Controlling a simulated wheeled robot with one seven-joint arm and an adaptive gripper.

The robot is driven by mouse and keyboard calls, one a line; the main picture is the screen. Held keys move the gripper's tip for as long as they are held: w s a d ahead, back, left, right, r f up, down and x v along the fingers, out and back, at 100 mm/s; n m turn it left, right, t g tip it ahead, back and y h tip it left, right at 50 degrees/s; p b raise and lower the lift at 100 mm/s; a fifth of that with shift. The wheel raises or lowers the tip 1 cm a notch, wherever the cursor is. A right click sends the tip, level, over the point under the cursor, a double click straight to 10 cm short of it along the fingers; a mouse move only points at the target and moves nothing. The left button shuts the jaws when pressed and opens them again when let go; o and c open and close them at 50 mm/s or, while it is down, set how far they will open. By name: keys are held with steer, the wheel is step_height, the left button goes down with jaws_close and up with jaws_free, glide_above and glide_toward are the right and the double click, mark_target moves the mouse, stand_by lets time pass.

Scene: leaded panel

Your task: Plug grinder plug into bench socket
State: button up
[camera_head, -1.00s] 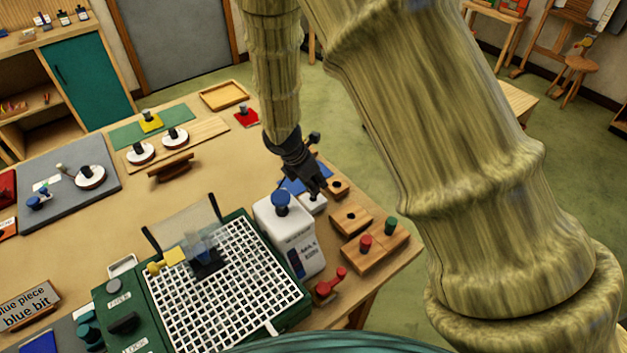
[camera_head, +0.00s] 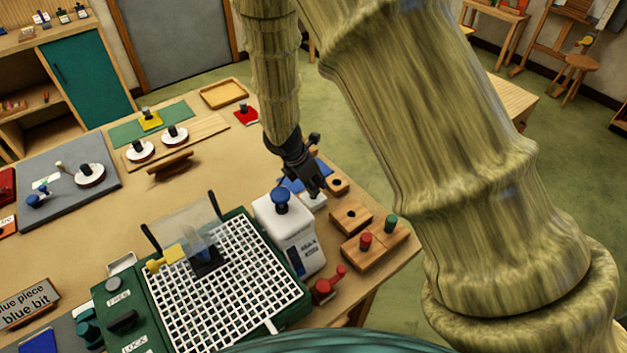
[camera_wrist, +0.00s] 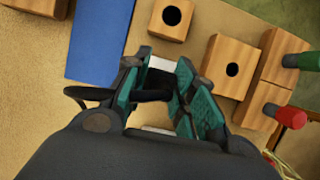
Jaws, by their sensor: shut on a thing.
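My gripper (camera_head: 316,190) is over the right part of the bench, directly at a small white block (camera_head: 314,203) that looks like the bench socket. In the wrist view my gripper (camera_wrist: 172,98) has its teal-padded fingers closed around a black piece (camera_wrist: 152,88), which I take for the grinder plug. A dark loop like a cord sticks out to its left. White parts of the socket (camera_wrist: 161,64) show beyond and below the black piece. The fingers hide the plug's lower end, so I cannot tell whether it is in the socket.
A blue plate (camera_wrist: 100,40) lies left of the fingers. Wooden blocks with holes (camera_head: 350,217) and blocks with red and green pegs (camera_head: 374,245) stand to the right.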

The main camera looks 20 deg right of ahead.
steer(key=shift+f+b, duration=0.45)
steer(key=shift+f, duration=0.55)
steer(key=o, duration=1.1)
steer(key=shift+r, duration=0.1)
steer(key=v, duration=1.1)
steer(key=shift+a+r, duration=0.1)
steer(key=shift+r, duration=0.3)
steer(key=shift+s, duration=0.1)
